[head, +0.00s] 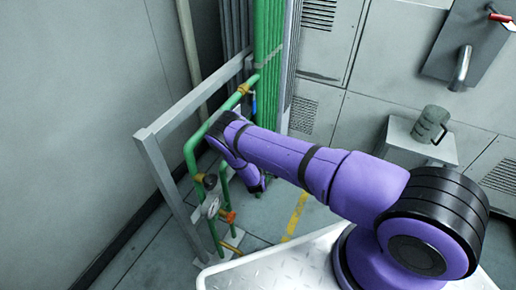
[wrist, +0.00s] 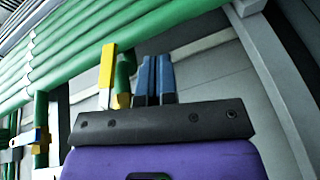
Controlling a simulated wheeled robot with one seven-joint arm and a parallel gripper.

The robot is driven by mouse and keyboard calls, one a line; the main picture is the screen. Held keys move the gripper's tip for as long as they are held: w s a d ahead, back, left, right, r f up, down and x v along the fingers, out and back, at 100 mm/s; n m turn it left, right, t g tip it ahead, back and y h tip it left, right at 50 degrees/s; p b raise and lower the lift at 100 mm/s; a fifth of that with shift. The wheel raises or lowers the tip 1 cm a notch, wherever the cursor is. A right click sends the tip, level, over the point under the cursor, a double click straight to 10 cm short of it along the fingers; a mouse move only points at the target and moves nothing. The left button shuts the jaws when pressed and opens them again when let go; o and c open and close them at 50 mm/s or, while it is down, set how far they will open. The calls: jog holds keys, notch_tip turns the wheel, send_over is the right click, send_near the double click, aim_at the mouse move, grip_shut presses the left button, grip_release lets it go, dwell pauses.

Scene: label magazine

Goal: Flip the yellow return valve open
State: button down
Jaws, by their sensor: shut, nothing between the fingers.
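In the wrist view, a yellow lever (wrist: 106,72) with a pale side face stands upright in the picture. It lies beside a short green pipe (wrist: 124,72) and runs roughly along it. A yellow fitting (wrist: 120,101) sits at the pipe's lower end in the picture. My gripper (wrist: 155,68) has its two blue fingers side by side, shut and empty. The fingers are to the right of the lever and pipe, with a small gap visible. Whether they touch the pipe is unclear. In the head view my purple arm covers this spot, and my fingertips are hidden.
Green pipes (head: 190,150) run on a grey frame (head: 158,165). A blue-handled valve (head: 252,98), a gauge (head: 212,206) and an orange fitting (head: 228,217) are on them. The floor behind my arm is clear.

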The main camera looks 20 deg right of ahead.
jog(key=s+a+f, duration=0.1)
jog(key=s+a, duration=0.1)
jog(key=s, duration=0.3)
jog(key=shift+s+a+f, duration=0.15)
jog(key=shift+s+f, duration=0.1)
dwell(0.3)
